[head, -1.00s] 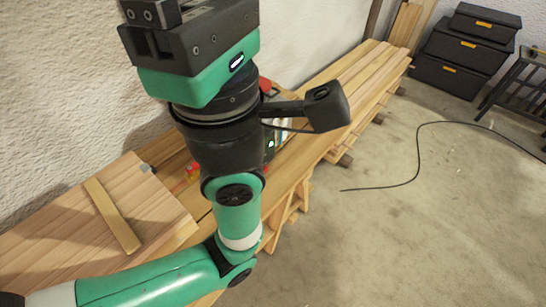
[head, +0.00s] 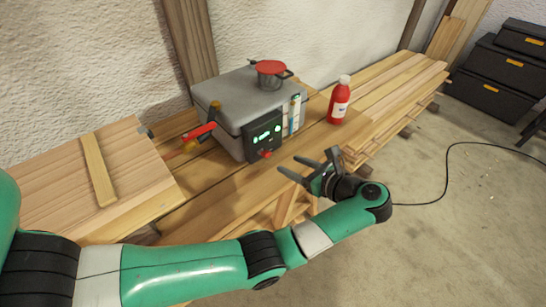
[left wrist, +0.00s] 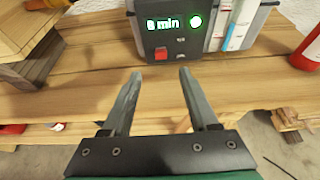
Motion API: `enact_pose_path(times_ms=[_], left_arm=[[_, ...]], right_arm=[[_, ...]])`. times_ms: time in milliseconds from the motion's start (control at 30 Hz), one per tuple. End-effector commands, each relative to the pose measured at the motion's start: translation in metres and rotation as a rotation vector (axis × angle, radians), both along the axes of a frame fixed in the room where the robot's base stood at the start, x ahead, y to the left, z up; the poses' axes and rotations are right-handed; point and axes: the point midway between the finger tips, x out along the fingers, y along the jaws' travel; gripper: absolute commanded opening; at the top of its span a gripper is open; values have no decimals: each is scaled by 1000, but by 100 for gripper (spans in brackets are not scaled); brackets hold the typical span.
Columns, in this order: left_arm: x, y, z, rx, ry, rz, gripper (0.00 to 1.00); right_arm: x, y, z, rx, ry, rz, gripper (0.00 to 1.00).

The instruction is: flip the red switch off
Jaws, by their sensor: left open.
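The red switch (head: 265,154) is small and sits low on the black control panel (head: 262,134) of a grey box (head: 238,108). In the left wrist view the red switch (left wrist: 161,53) is below a display reading "8 min" and a lit green light (left wrist: 196,20). My left gripper (head: 288,163) is open and empty, in front of the panel and apart from it. In the left wrist view the switch lies just beyond the gap between its fingertips (left wrist: 160,74). My right gripper is not in view.
The box stands on a wooden bench (head: 205,200) with a red-lidded pot (head: 270,72) on top. A red bottle (head: 339,101) stands to its right, and a red lever or clamp (head: 200,131) is at its left. A cable (head: 447,165) lies on the floor.

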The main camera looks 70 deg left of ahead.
Motion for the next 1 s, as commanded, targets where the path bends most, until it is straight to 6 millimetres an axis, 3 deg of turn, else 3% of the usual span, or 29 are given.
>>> enact_pose_path(times_ms=[533, 700, 933, 1000], left_arm=[[-27, 89, -39, 1, 0, 1, 60], [-30, 100, -43, 1, 0, -2, 60], [-30, 101, -42, 1, 0, -2, 60], [-30, 101, -42, 1, 0, -2, 47]], right_arm=[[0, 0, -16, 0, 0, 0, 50], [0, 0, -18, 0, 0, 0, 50], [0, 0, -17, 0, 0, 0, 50], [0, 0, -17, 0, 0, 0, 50]])
